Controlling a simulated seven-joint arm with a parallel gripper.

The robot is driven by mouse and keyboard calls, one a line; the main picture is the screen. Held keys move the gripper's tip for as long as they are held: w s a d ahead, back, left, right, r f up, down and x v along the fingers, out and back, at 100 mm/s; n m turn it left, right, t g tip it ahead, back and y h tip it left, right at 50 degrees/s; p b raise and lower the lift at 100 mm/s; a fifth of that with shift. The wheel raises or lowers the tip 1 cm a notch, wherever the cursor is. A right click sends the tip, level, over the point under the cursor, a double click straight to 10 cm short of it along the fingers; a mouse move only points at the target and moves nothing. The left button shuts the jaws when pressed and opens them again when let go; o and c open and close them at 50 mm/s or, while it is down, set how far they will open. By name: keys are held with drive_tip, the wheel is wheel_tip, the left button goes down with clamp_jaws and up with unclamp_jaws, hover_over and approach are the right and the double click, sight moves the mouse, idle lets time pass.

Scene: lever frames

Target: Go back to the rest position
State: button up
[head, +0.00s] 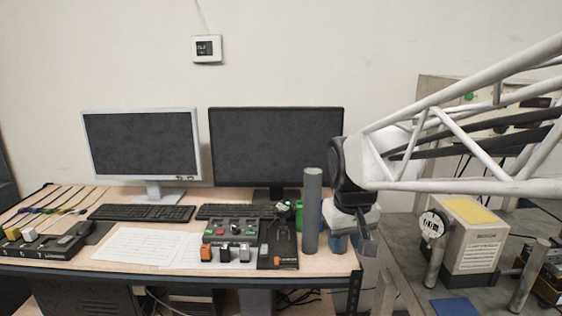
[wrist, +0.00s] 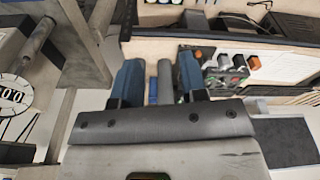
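My gripper (head: 350,244) hangs at the right end of the desk, just right of an upright grey cylinder (head: 312,212). My white lattice arm reaches in from the right. In the wrist view, the two blue fingers of my gripper (wrist: 160,62) stand apart with a gap between them.
A control box with buttons (head: 232,240) and a black lever unit (head: 279,243) are on the desk (head: 165,262). Two monitors (head: 277,146) (head: 143,145) stand behind. At the right, a beige box with a yellow top (head: 470,240) stands beside a round gauge (head: 432,226) and posts.

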drive_tip(key=s+d+f+m, duration=0.1)
drive_tip(key=s+d+f, duration=0.1)
drive_tip(key=s, duration=0.6)
drive_tip(key=s+d+f+m, duration=0.1)
drive_tip(key=s+d+f, duration=0.2)
drive_tip(key=s, duration=0.6)
drive_tip(key=shift+s+d+m+t, duration=0.2)
drive_tip(key=shift+d+m+t, duration=0.1)
drive_tip(key=shift+m+t, duration=0.1)
